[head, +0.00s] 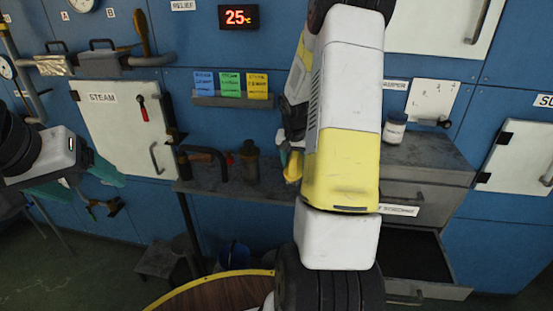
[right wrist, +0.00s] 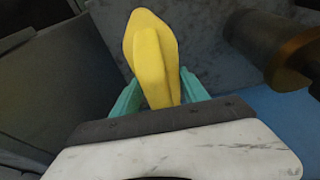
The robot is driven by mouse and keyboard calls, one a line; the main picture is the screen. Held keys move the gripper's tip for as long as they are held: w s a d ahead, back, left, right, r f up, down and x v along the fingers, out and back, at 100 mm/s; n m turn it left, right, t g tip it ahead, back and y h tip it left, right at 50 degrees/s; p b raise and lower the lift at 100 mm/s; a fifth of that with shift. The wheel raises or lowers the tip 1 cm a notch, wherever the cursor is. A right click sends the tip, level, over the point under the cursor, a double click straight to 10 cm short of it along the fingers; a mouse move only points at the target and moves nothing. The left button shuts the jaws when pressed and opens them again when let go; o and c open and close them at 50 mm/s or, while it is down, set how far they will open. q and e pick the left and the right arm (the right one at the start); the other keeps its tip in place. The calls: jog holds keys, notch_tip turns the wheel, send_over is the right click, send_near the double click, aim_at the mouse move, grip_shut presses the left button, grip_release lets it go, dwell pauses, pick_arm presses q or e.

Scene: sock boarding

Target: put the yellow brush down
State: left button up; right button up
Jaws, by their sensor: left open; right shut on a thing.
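The yellow brush (right wrist: 152,55) is between the teal fingers of my right gripper (right wrist: 158,92), which is shut on it. In the head view a small part of the yellow brush (head: 293,168) shows just left of my right arm, in front of the grey bench (head: 225,187). Most of the right gripper is hidden behind that arm in the head view. I cannot tell whether the brush touches the bench. My left gripper (head: 112,192) is open and empty at the left, in front of the blue wall below the steam panel.
A dark bottle (head: 249,165) and a bent dark pipe (head: 207,152) are on the bench, left of the brush. A white jar (head: 395,129) stands on the cabinet at right, above an open drawer (head: 410,258). A round wooden table (head: 215,296) is at the bottom.

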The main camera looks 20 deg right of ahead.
jog(key=shift+w+d, duration=0.45)
jog(key=shift+w, duration=0.3)
jog(key=shift+f, duration=1.8)
jog(key=shift+f, duration=0.15)
jog(key=o, duration=1.5)
jog(key=shift+c, duration=0.2)
